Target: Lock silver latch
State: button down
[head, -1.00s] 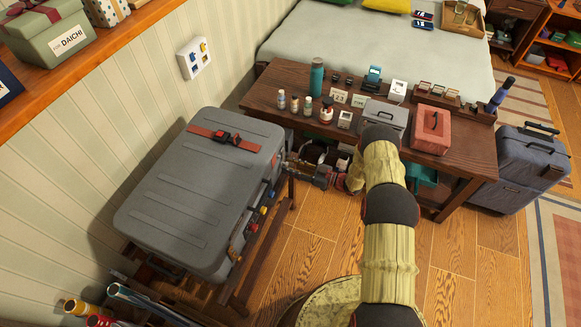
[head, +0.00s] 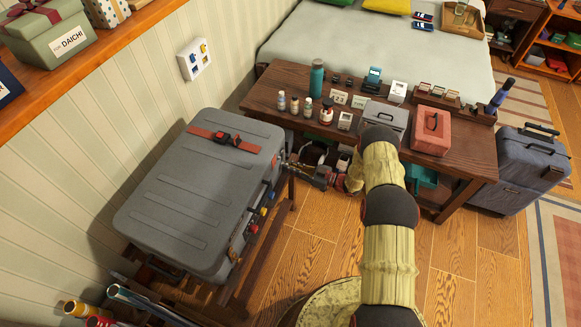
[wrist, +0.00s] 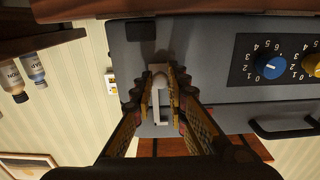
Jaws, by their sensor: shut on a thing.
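A grey hard suitcase (head: 185,205) lies flat on a wooden rack against the wall. In the wrist view its side face (wrist: 205,60) fills the upper part, and the picture appears upside down. The silver latch (wrist: 160,82) is a small pale lever on that face. My gripper (wrist: 161,88) has a finger on each side of the latch and is shut on it. The latch's base is partly hidden by the fingers. In the head view my gripper (head: 291,167) is at the suitcase's far right corner, and the latch is too small to make out.
Blue (wrist: 270,67) and yellow (wrist: 312,66) dials and a black handle (wrist: 285,128) sit beside the latch on the same face. A dark wooden table (head: 455,150) with bottles and boxes stands close behind my arm. Wood floor (head: 305,245) is clear in front.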

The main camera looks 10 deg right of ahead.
dwell(0.5)
jog(key=shift+s+a+p, duration=0.4)
jog(key=shift+s+a, duration=0.35)
jog(key=shift+s, duration=0.3)
jog(key=shift+f, duration=0.1)
jog(key=shift+s, duration=0.1)
jog(key=c, duration=1.7)
grip_release()
jog(key=shift+c, duration=0.2)
jog(key=v, duration=1.2)
